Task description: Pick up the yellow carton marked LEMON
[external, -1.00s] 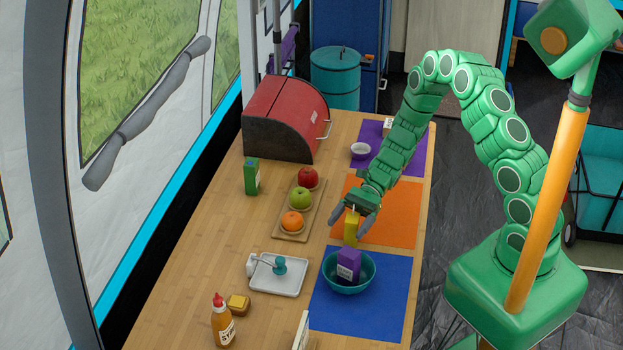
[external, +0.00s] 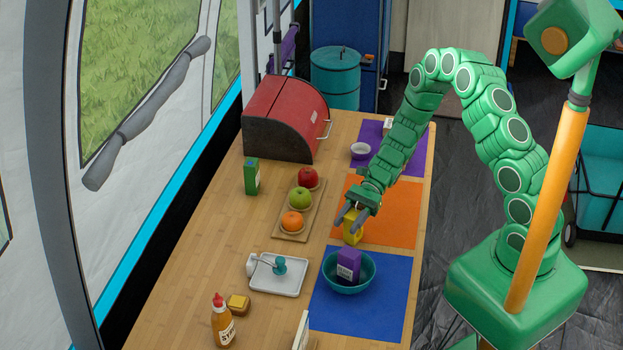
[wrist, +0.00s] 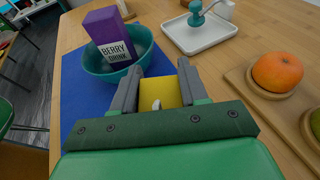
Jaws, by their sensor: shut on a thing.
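The yellow carton (external: 351,232) stands upright near the near-left corner of the orange mat (external: 388,222). Its top with a pale cap shows in the wrist view (wrist: 162,91); its label is hidden in both views. My gripper (external: 348,217) is shut on the carton. In the wrist view the two grey fingers (wrist: 157,80) press on its left and right sides.
A teal bowl (external: 332,284) holding a purple BERRY DRINK carton (external: 349,265) stands close by on the blue mat (external: 375,318).

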